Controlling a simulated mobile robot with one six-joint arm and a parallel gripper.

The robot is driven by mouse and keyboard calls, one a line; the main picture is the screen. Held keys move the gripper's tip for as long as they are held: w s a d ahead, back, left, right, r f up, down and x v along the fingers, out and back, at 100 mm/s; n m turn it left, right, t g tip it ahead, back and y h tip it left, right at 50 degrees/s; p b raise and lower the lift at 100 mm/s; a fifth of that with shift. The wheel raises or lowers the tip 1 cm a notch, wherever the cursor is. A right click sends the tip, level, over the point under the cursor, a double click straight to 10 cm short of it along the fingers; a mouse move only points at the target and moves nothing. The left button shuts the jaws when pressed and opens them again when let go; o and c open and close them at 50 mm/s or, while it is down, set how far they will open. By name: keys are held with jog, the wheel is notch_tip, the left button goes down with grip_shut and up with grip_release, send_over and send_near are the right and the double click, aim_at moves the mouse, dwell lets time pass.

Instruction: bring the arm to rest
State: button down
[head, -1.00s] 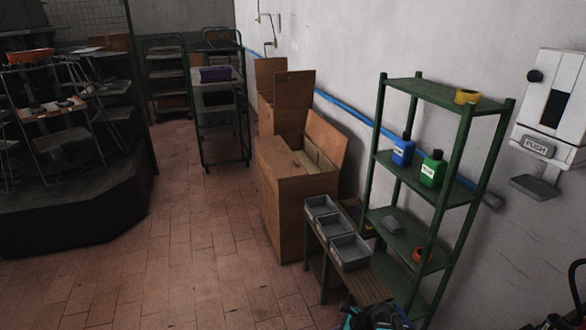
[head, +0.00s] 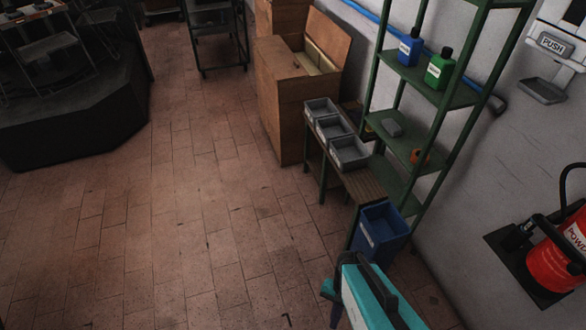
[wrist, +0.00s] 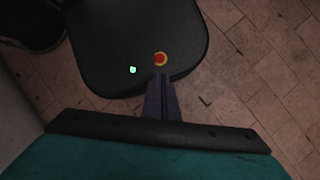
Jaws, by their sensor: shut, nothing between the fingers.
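My gripper (wrist: 161,82) shows in the wrist view as two dark fingers held together, with nothing between them. Its teal housing and black bar fill the bottom of that view. The fingers point over the edge of my black base, beside a red button with a yellow ring and a small green light. No object touches the fingertips there. In the head view, the teal and black part of my arm is at the bottom, right of centre; the fingertips are not clear there.
A bench with grey bins (head: 334,129) and a blue bin (head: 383,232) stands beyond my arm. Behind it is a green shelf (head: 440,93) with blue and green bottles. A fire extinguisher (head: 560,255) is at right. The tiled floor (head: 180,220) at left is clear.

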jog(key=shift+s+d+r+n+h, duration=0.1)
jog(key=shift+d+n+h, duration=0.3)
jog(key=shift+n, duration=0.65)
jog(key=shift+s+d+n+h, duration=0.1)
jog(key=shift+d+n, duration=0.45)
jog(key=shift+n, duration=0.55)
jog(key=shift+s+d+r+n+h, duration=0.15)
jog(key=shift+d+n, duration=0.35)
jog(key=shift+n, duration=0.55)
jog(key=shift+f, duration=0.1)
jog(key=shift+d, duration=0.1)
